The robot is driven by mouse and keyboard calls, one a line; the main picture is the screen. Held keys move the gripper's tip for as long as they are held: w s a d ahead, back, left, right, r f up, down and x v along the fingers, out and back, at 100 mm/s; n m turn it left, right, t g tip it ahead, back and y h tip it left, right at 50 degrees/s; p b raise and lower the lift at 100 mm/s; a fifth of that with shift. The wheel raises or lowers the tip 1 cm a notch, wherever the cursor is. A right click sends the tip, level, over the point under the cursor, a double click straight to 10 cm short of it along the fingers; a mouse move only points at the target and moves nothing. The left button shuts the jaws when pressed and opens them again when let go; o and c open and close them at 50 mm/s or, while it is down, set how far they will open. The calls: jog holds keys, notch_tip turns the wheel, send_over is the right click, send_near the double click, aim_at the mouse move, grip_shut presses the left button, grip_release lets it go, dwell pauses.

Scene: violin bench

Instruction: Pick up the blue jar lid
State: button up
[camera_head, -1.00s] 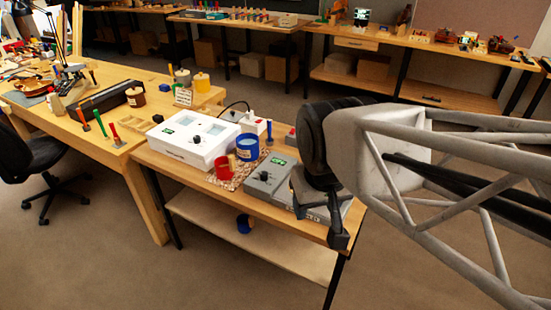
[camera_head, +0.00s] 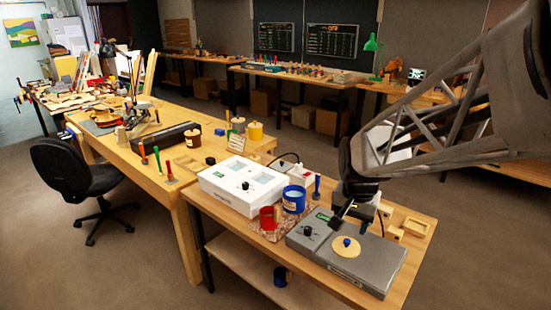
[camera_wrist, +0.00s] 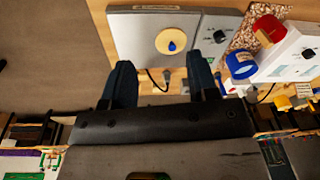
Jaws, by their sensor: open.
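A round pale wooden lid with a blue knob (camera_head: 345,246) lies on the flat top of a grey device (camera_head: 375,267) on the near bench. It also shows in the wrist view (camera_wrist: 168,42), ahead of my fingers. My gripper (camera_head: 350,213) is above and behind the lid, apart from it. In the wrist view my gripper (camera_wrist: 162,82) is open and empty, with its two dark fingers spread wide. A blue jar (camera_head: 294,201) stands on a mottled mat left of the device; it shows in the wrist view too (camera_wrist: 240,66).
A red jar (camera_head: 269,218) stands beside the blue jar. A white instrument (camera_head: 240,187) is further left. Small wooden blocks (camera_head: 415,227) lie at the bench's right.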

jog(key=w+d+f+m, duration=0.3)
jog(key=w+d+f, duration=0.1)
jog(key=w+f, duration=0.4)
jog(key=m+g, duration=0.1)
jog(key=m, duration=0.2)
send_over(347, 240)
jog(key=f, duration=0.6)
jog(key=shift+s+d+f, duration=0.15)
jog(key=shift+s+f, duration=0.05)
jog(key=shift+f, duration=0.2)
jog(key=shift+f, duration=1.25)
jog(key=shift+f, duration=0.1)
jog(key=shift+a+f, duration=0.2)
jog(key=shift+f, duration=2.35)
jog(key=shift+w, duration=0.1)
jog(key=shift+c, duration=0.3)
grip_shut()
